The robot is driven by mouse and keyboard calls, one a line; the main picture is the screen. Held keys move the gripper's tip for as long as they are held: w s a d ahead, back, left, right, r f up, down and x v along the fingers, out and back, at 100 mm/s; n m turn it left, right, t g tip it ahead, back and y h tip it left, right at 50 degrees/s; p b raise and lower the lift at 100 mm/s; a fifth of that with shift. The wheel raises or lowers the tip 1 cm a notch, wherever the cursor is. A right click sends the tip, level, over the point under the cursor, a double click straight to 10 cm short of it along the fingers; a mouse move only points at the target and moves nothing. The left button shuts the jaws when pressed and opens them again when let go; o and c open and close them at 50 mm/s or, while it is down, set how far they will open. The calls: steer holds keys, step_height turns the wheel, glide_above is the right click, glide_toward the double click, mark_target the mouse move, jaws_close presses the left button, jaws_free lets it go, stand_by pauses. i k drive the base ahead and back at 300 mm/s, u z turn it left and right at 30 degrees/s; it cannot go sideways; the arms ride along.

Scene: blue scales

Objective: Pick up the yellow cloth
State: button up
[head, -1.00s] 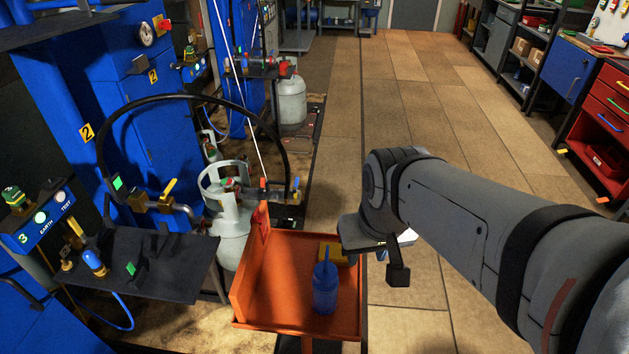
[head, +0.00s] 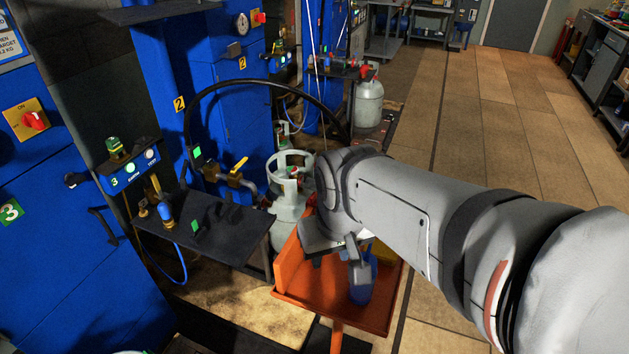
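The yellow cloth (head: 384,254) shows only as a small patch on the right part of the orange tray (head: 292,272), partly hidden by my arm and a blue bottle. The blue bottle (head: 362,292) stands on the tray, and my gripper partly covers it. My gripper (head: 359,274) hangs in front of the bottle in the head view, over the tray. I cannot tell how far it is from the cloth or whether its fingers are apart.
A black shelf (head: 205,226) with valves juts out left of the tray. A grey gas cylinder (head: 287,212) stands behind the tray, and a black hose (head: 262,84) arches above. Blue cabinets (head: 75,225) fill the left. The tiled floor (head: 500,130) at right is clear.

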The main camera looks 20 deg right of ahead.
mark_target(384, 254)
steer(key=u, duration=2.7)
steer(key=k, duration=2.25)
steer(key=z, duration=1.95)
steer(key=i, duration=1)
steer(key=z, duration=0.1)
